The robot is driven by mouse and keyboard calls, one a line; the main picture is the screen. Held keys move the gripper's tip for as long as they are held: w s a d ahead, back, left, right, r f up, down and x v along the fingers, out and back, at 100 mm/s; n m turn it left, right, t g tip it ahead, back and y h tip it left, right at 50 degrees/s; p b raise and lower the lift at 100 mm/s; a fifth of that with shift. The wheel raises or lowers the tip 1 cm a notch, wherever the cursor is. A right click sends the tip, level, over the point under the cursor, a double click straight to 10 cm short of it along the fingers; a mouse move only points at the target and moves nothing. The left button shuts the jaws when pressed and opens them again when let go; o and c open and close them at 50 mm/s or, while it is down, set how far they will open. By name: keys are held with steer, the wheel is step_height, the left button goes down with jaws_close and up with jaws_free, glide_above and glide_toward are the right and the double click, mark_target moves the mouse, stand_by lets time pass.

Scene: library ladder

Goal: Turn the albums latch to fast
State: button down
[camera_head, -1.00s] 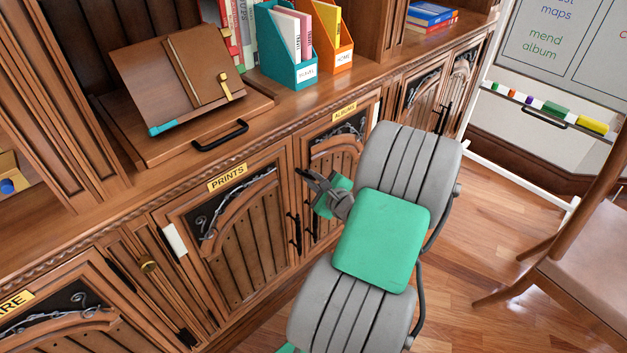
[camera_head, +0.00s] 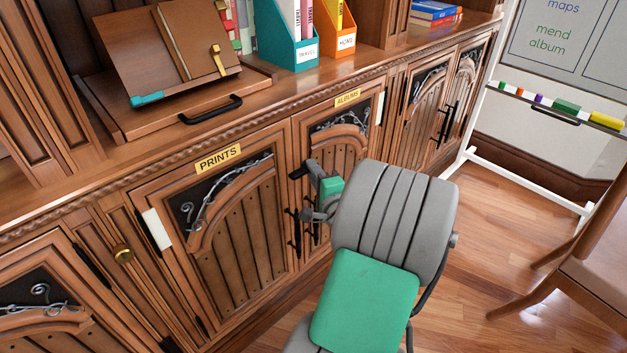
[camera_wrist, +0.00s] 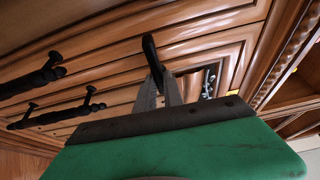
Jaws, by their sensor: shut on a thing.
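The albums door (camera_head: 340,145) is closed, with a yellow ALBUMS label (camera_head: 348,98) above it. The black albums latch (camera_head: 299,173) is a short lever at the door's left edge, lying roughly sideways in the head view. In the wrist view the latch (camera_wrist: 150,48) rises from between my two grey fingertips. My gripper (camera_head: 312,170) is shut on it; the wrist view also shows my gripper (camera_wrist: 158,82). My fingers and green-padded wrist hide part of the latch and its mount.
The prints door (camera_head: 235,235) is closed to the left, with black pull handles beside the door gap. A book stand (camera_head: 185,50) and file boxes (camera_head: 290,40) stand on the counter above. A chair (camera_head: 580,240) stands at right; floor between is clear.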

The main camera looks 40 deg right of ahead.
steer(key=shift+a+n+b, duration=0.1)
steer(key=shift+n+b, duration=0.2)
steer(key=shift+b, duration=0.05)
steer(key=c, duration=1.5)
jaws_free()
steer(key=shift+o, duration=0.2)
steer(key=p+v, duration=0.1)
steer(key=v, duration=0.6)
steer(key=shift+s, duration=0.4)
steer(key=shift+a+f, duration=0.1)
steer(key=shift+a, duration=0.05)
